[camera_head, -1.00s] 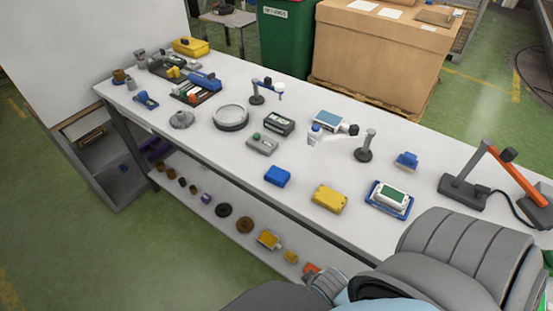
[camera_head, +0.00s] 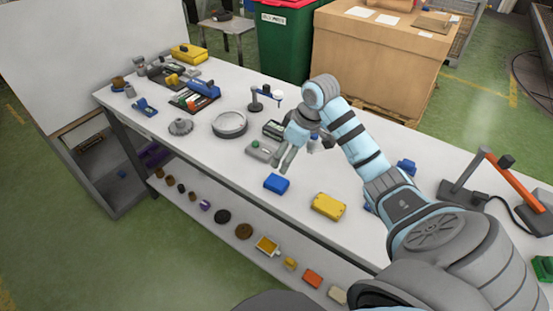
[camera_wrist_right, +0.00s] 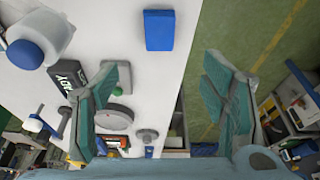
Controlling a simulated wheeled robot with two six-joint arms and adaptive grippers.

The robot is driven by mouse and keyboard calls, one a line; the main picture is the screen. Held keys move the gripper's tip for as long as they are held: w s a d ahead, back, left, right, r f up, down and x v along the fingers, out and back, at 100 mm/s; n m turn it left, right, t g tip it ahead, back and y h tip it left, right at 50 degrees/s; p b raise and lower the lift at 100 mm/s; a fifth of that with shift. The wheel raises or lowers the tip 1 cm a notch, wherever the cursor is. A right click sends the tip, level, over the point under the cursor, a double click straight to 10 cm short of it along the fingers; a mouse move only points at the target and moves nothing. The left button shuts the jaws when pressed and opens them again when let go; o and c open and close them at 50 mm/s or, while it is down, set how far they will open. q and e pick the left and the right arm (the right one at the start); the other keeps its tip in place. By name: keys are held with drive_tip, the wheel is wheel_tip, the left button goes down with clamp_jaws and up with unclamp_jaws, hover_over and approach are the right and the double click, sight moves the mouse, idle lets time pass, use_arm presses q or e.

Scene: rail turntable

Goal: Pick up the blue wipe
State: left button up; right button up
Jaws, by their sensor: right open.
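The blue wipe (camera_head: 277,183) looks like a small blue block lying flat on the white workbench, near its front edge. It also shows in the right wrist view (camera_wrist_right: 159,30), near the top middle, beyond the fingertips. My right gripper (camera_head: 286,159) is above the bench, slightly beyond the wipe in the head view, with fingers pointing down. In the right wrist view its two fingers (camera_wrist_right: 166,80) are wide apart with nothing between them. The wipe is apart from the fingers. My left gripper is not in view.
A yellow box (camera_head: 328,206) lies to the right of the wipe. A grey box with a green button (camera_head: 262,150) is close behind the gripper. A round dish (camera_head: 229,124) stands further left. A white bottle (camera_wrist_right: 37,38) shows in the wrist view.

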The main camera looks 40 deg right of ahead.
sight(277, 181)
drive_tip(key=b+x, duration=0.1)
drive_tip(key=x, duration=1.2)
drive_tip(key=shift+d+f, duration=0.1)
drive_tip(key=shift+f, duration=0.3)
drive_tip(key=c, duration=1)
